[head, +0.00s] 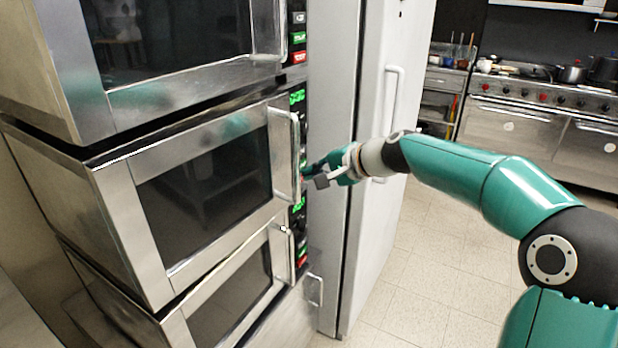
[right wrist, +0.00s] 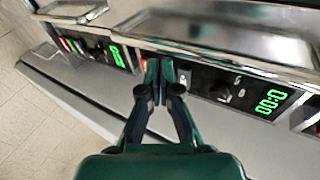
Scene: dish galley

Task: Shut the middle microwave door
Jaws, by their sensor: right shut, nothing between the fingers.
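The middle microwave (head: 120,215) is a steel box with a dark-windowed door (head: 205,185) and an upright bar handle (head: 284,155) at its right edge. The door looks close to its frame; I cannot tell whether it is fully shut. My right gripper (head: 306,176) is shut and empty, beside the handle and in front of the control strip. In the right wrist view the gripper's fingers (right wrist: 160,72) point at the dark control panel, close to the metal door edge (right wrist: 215,48); contact is unclear. The green display (right wrist: 270,103) is to their right. My left gripper is not in view.
An upper microwave (head: 170,90) and a lower microwave (head: 230,300) are stacked above and below. A tall white cabinet (head: 370,200) with a handle stands just behind my right gripper. Tiled floor (head: 440,270) is open to the right, before a steel stove (head: 540,130).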

